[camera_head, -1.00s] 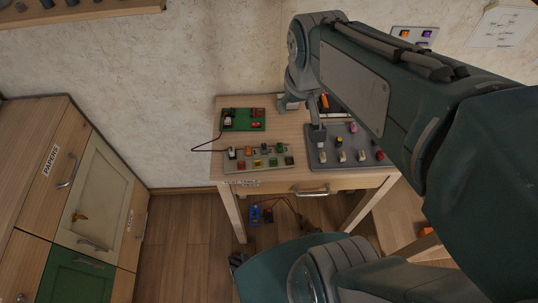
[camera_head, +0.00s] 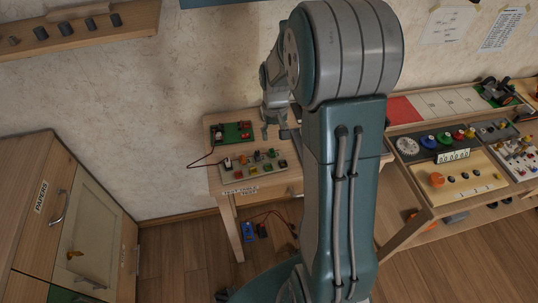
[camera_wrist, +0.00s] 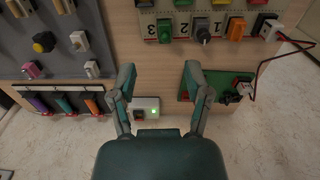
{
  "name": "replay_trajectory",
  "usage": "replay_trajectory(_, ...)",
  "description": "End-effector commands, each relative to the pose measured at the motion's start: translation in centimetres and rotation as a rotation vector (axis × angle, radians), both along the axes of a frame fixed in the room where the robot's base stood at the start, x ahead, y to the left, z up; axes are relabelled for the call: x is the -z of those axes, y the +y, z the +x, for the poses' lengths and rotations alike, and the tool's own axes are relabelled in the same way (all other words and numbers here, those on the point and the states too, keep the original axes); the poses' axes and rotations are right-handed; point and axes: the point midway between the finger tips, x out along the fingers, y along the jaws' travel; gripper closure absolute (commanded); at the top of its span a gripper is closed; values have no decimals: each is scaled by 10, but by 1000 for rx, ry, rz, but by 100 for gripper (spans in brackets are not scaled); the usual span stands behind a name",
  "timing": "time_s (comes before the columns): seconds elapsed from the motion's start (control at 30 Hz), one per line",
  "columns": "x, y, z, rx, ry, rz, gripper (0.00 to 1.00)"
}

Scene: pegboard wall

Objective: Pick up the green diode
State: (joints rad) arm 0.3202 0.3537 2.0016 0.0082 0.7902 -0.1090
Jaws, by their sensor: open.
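A tray of coloured parts (camera_head: 226,180) lies on the small wooden table, shown at the top of the wrist view (camera_wrist: 250,49). I cannot tell which is the diode. My gripper (camera_head: 273,131) is open and empty, above the table's back edge, behind the tray. In the wrist view its fingers (camera_wrist: 160,75) are spread below the green part, apart from it.
A green circuit board (camera_head: 231,132) with a red wire stands left of my gripper. A grey board with coloured knobs (camera_wrist: 60,45) lies beside the tray. A white box with a green light (camera_wrist: 145,108) shows between my fingers. A workbench (camera_head: 425,210) stands at the right.

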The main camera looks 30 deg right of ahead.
Motion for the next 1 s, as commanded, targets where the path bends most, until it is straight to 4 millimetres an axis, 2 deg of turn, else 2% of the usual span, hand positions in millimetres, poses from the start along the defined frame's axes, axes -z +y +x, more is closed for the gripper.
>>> replay_trajectory(0.1,16,3,0,-1,1,-3,37)
replay_trajectory(0.27,27,8,0,-2,0,-8,37)
replay_trajectory(0.53,68,11,0,-1,1,-6,37)
replay_trajectory(0.67,75,9,0,-1,-1,-4,37)
replay_trajectory(0.87,74,10,0,-1,-3,-7,37)
replay_trajectory(0.9,74,10,0,-1,-3,-7,55)
replay_trajectory(1.0,74,11,0,-1,-2,-8,87)
